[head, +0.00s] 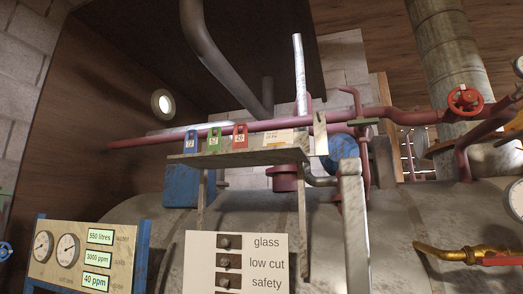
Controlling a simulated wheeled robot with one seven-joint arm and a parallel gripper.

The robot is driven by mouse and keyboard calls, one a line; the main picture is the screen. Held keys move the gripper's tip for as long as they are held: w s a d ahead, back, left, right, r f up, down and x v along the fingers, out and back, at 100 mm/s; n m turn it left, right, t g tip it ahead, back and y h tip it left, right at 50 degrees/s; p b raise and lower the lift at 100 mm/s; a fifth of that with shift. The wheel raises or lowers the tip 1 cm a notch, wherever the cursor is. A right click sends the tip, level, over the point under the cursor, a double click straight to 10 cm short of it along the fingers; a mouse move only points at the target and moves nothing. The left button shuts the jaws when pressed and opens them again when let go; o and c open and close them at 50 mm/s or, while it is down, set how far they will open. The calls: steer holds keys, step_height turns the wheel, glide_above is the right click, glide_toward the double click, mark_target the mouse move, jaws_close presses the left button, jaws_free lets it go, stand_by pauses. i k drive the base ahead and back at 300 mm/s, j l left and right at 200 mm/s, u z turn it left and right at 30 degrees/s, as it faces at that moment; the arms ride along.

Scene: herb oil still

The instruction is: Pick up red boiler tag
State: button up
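The red boiler tag (240,136) stands upright on a narrow grey shelf (243,157), at the right end of a row of three small coloured tags. It has a pale label with print too small to read. A green tag (215,140) and a blue tag (191,142) stand to its left, with small gaps between them. A dark red pipe (150,141) runs behind the tags. My gripper is not in view.
A cream label (279,137) and an upright metal plate (320,133) are right of the red tag. Below are a switch panel (270,242) and a gauge board (75,279). A large boiler drum (400,215) lies behind. A red valve wheel (466,101) is at upper right.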

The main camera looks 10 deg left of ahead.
mark_target(240, 139)
steer(key=i+j+z, duration=0.1)
steer(key=j+z, duration=0.15)
steer(key=j, duration=0.65)
steer(key=j+z, duration=0.25)
steer(key=j, duration=0.65)
